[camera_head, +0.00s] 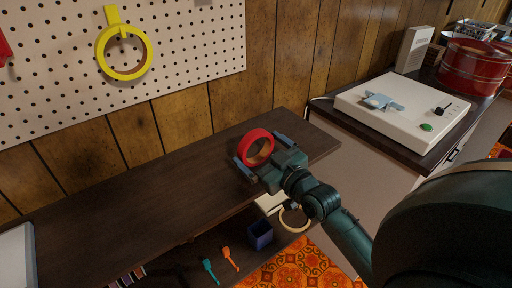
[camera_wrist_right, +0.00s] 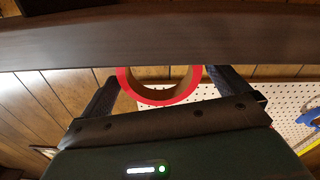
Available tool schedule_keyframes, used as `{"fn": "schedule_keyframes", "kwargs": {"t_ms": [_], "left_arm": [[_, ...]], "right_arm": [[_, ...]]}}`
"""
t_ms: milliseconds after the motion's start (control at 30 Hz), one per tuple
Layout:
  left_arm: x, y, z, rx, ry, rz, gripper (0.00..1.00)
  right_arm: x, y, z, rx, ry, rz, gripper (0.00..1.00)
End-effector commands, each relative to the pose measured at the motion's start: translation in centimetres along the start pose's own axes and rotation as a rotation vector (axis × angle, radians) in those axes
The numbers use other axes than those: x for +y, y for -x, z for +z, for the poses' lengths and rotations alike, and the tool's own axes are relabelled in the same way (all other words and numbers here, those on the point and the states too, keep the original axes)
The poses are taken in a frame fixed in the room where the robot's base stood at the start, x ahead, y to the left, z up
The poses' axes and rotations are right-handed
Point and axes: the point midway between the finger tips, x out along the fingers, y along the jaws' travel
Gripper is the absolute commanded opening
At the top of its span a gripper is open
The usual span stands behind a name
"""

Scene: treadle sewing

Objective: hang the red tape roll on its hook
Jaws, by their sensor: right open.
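The red tape roll (camera_head: 257,147) is a red ring with a brown inside, over the dark bench top in the head view. My right gripper (camera_head: 264,157) is open, with one finger on each side of the roll. In the right wrist view the roll (camera_wrist_right: 160,97) shows between the two separated fingers, partly cut off by a dark board edge. I cannot tell whether the fingers touch it. A red piece (camera_head: 4,48) at the pegboard's left edge is mostly out of frame; it may be the hook. My left gripper is not in view.
A yellow roll (camera_head: 146,64) hangs on a yellow hook on the white pegboard (camera_head: 200,50). The bench top (camera_head: 110,210) left of my right gripper is mostly clear. A white machine (camera_head: 400,108) stands at right. A blue cup (camera_head: 260,235) and small tools sit lower down.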

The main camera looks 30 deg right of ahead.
Motion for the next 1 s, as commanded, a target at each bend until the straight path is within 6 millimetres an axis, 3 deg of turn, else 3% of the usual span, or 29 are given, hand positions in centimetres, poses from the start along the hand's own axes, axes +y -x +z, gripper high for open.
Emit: {"fn": "schedule_keyframes", "kwargs": {"t_ms": [167, 433, 833, 1000], "left_arm": [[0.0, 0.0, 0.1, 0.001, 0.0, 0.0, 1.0], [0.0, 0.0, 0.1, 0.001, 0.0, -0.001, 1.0], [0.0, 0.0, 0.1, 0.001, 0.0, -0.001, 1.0], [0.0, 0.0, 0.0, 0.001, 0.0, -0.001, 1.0]], "right_arm": [[0.1, -1.9, 0.0, 0.0, 0.0, 0.001, 1.0], [0.0, -2.0, 0.1, -0.001, 0.001, 0.0, 0.99], [0.0, -2.0, 0.1, -0.001, 0.0, 0.0, 0.66], [0.0, -2.0, 0.0, 0.0, 0.001, 0.001, 0.65]]}}
